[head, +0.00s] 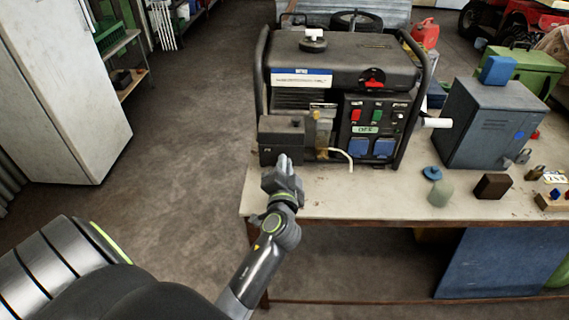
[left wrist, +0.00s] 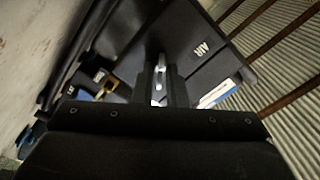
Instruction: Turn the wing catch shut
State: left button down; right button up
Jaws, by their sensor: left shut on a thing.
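The generator (head: 340,75) stands on the workbench, with a dark air filter box (head: 280,143) low on its front left. My left gripper (head: 285,165) is at the front of this box. In the left wrist view, my left gripper (left wrist: 160,84) is shut on a small shiny metal piece, the wing catch (left wrist: 158,80). The box cover (left wrist: 200,47) behind it carries the letters AIR. The gripper hides the catch in the head view, so its angle is hard to tell. My right gripper is out of view.
A grey metal cabinet (head: 492,125) with a blue thing on top stands right of the generator. A blue disc (head: 432,173), a pale green piece (head: 440,193) and a brown block (head: 493,186) lie on the workbench (head: 340,198). The bench front below the generator is mostly clear.

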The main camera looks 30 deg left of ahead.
pick_arm(q)
jog(key=shift+m+p, duration=1.05)
jog(key=shift+m, duration=2.55)
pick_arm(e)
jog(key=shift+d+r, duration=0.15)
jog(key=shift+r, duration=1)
pick_arm(q)
jog(key=c, duration=1.5)
grip_release()
jog(key=shift+f, duration=0.1)
